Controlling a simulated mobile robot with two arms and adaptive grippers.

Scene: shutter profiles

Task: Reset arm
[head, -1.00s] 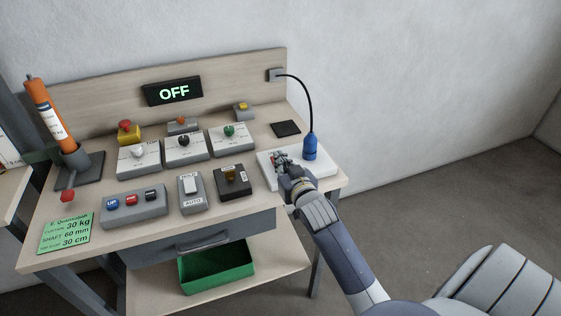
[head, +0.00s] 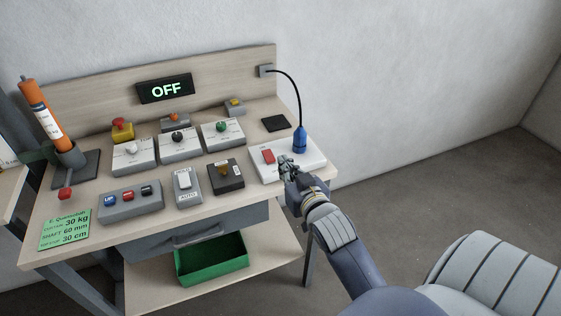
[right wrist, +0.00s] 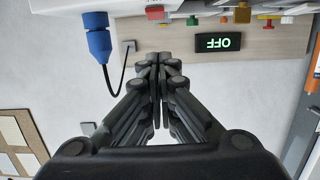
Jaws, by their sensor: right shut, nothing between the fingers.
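My right gripper (head: 286,166) is shut and empty. In the head view it is at the right end of the workbench, in front of the white plate (head: 312,163) that carries a red block (head: 268,156) and a blue plug (head: 300,140). The gripper is just right of the red block and apart from it. In the right wrist view the shut fingers (right wrist: 159,65) show in the middle, with the blue plug (right wrist: 98,42) to their left. My left gripper is not in view.
The bench carries several grey control boxes, a switch box (head: 188,186), an orange cylinder in a holder (head: 44,112) and a green label card (head: 65,229). A display (head: 166,89) reads OFF. A green bin (head: 212,262) sits on the lower shelf. Floor to the right is free.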

